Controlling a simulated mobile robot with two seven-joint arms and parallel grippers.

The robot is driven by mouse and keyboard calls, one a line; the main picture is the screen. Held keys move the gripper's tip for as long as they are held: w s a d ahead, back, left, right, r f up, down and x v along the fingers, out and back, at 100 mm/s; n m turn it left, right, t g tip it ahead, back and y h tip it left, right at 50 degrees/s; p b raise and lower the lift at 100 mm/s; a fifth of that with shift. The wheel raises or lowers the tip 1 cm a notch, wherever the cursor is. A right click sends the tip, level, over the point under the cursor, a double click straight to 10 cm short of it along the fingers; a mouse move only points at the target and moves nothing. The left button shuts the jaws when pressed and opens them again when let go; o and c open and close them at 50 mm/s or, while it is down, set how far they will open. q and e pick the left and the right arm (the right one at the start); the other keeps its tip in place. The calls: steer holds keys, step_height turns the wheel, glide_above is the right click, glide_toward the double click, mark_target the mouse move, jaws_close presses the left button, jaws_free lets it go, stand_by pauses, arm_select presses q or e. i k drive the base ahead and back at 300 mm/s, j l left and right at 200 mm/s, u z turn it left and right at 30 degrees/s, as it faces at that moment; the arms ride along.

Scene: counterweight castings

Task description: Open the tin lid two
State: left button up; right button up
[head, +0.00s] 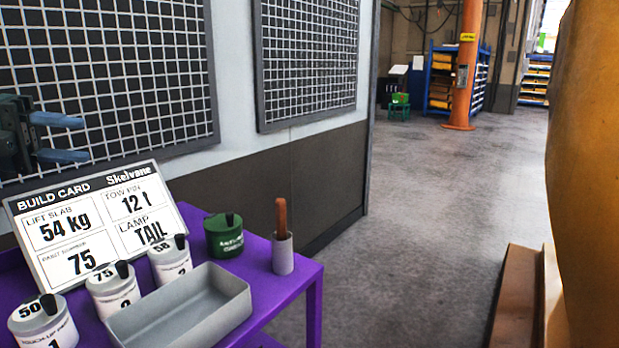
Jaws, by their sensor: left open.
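Three white tins with grey lids stand in a row on the purple table, in front of the build card. The middle tin (118,303) shows a 2 low on its front, partly cut off by the tray. Its lid (103,278) is marked 75, has a black tab and sits on the tin. The tin marked 50 (45,330) is to its left and another tin (168,262) is to its right, both lidded. My left gripper (60,138) is open and empty, with blue fingers, above the card and up and left of the tins. My right gripper is out of view.
A grey open tray (232,308) stands close in front of the tins. A green tin (224,240) and a grey cup (283,262) with a brown handle stand to the right. The build card (95,220) leans behind the tins. Purple table (290,289); open floor lies beyond.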

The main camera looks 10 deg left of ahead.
mark_target(107, 279)
steer(key=k+l, duration=0.45)
steer(key=l, duration=0.15)
steer(key=k+l, duration=0.4)
steer(key=l, duration=0.2)
